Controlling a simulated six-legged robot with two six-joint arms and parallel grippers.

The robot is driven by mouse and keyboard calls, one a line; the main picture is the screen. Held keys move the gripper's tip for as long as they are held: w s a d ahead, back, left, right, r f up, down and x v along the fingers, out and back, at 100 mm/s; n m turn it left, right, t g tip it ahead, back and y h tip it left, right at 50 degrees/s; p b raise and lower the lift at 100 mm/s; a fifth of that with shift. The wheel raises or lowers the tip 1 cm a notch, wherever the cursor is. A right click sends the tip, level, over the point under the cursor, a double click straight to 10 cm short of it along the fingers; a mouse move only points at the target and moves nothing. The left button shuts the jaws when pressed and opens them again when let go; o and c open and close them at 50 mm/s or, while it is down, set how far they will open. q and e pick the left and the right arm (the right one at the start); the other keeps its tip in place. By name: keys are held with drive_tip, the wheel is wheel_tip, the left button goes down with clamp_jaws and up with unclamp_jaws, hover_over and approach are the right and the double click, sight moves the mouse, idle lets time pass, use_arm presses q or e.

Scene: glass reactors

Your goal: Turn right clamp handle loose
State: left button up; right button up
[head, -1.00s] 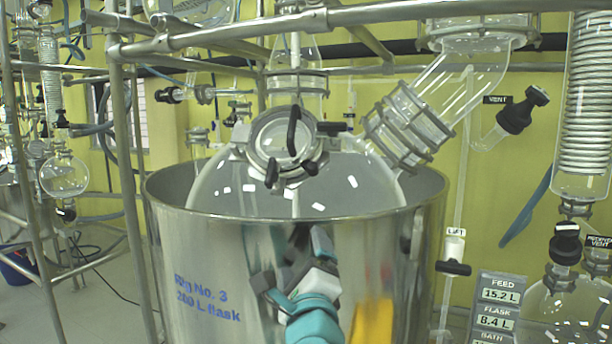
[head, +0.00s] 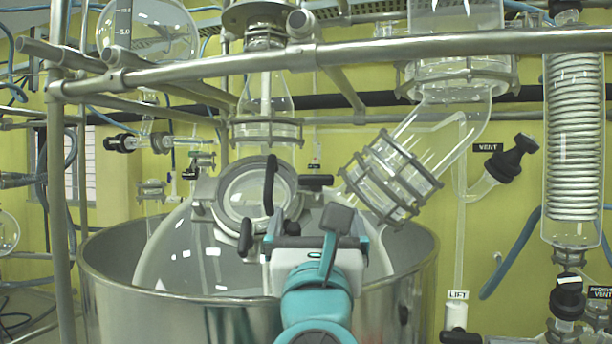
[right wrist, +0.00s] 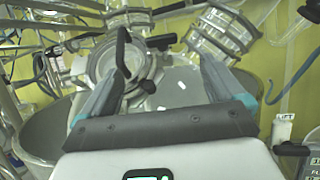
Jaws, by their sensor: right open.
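The round glass port (head: 256,195) on the flask has a metal clamp ring and black handles. The right clamp handle (head: 316,181) sticks out level from the ring's right side; the right wrist view shows it (right wrist: 162,42) beyond the gap between my fingers. An upright black handle (head: 270,185) crosses the port front. A lower black knob (head: 245,238) sits beneath the ring. My right gripper (head: 306,228) is in front of the port, below and short of the right handle. Its fingers (right wrist: 160,65) are apart, with nothing held. My left gripper is out of view.
The steel bath rim (head: 190,297) curves around the flask and below my right arm. A slanted glass neck with flange clamps (head: 390,178) stands close on the right. A steel rail (head: 400,47) crosses above. A glass coil condenser (head: 573,150) is at far right.

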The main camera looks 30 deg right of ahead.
sight(316, 176)
drive_tip(key=p+x, duration=0.7)
drive_tip(key=x, duration=0.8)
drive_tip(key=shift+w+p, duration=0.3)
drive_tip(key=shift+d, duration=0.3)
drive_tip(key=shift+a, duration=0.15)
drive_tip(key=c, duration=0.7)
drive_tip(key=shift+c, duration=1.4)
